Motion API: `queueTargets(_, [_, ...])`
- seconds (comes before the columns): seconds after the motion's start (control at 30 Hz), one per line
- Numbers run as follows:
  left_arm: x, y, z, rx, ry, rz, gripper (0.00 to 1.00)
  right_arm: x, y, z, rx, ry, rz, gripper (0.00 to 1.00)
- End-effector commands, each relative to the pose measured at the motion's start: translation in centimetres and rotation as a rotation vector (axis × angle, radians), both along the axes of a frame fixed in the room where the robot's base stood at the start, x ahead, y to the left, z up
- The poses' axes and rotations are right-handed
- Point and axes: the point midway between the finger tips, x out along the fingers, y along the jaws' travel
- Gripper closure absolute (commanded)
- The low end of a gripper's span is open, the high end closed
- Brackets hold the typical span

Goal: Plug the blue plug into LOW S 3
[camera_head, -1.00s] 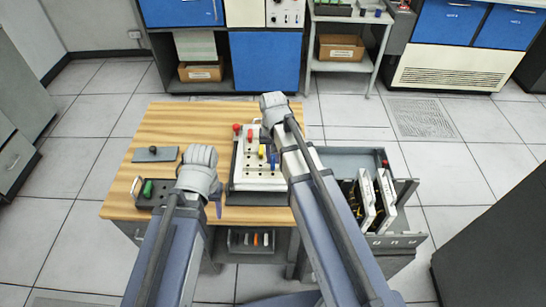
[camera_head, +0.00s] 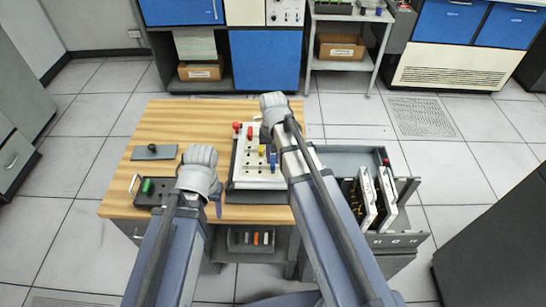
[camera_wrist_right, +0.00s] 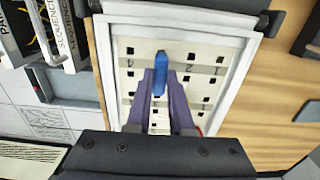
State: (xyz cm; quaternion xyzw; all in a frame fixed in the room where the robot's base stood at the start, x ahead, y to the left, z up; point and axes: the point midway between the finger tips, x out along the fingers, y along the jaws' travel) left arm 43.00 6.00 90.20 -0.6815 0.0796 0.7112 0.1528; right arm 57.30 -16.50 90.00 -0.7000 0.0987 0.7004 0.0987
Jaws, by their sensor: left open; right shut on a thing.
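A blue plug (camera_wrist_right: 159,78) is held between the fingertips of my right gripper (camera_wrist_right: 161,92). It hangs over the pale plug board (camera_wrist_right: 123,75), in front of a row of square holes near numbers at the board's near edge. In the head view the blue plug (camera_head: 273,159) shows just beside the yellow plug (camera_head: 262,150). I cannot tell whether its tip touches a hole. My right arm covers the board's right side. My left gripper (camera_head: 217,208) is open and empty at the table's front, left of the board.
Red plugs (camera_head: 249,132) stand on the board's far part. A dark tray with a green item (camera_head: 147,186) and a grey plate (camera_head: 155,153) lie at left on the wooden table (camera_head: 165,118). An open drawer with cards (camera_head: 367,197) is at right.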

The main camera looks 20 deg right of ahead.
Motion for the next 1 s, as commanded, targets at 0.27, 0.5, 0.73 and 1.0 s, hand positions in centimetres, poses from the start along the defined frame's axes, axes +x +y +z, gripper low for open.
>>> queueTargets(0.27, [0.0,0.0,0.0,0.000,0.000,0.000,0.45,0.0,0.0,0.0,0.000,0.000,0.000,1.00])
queueTargets(0.5, [0.0,0.0,-0.3,0.000,0.000,0.000,0.45,0.0,0.0,-0.3,0.000,0.000,0.000,1.00])
queueTargets(0.73, [0.0,0.0,-0.7,0.000,0.000,0.000,0.45,0.0,0.0,-0.7,0.000,0.000,0.000,1.00])
queueTargets(1.0, [0.0,0.0,-1.1,0.000,0.000,0.000,0.45,0.0,0.0,-1.1,0.000,0.000,0.000,1.00])
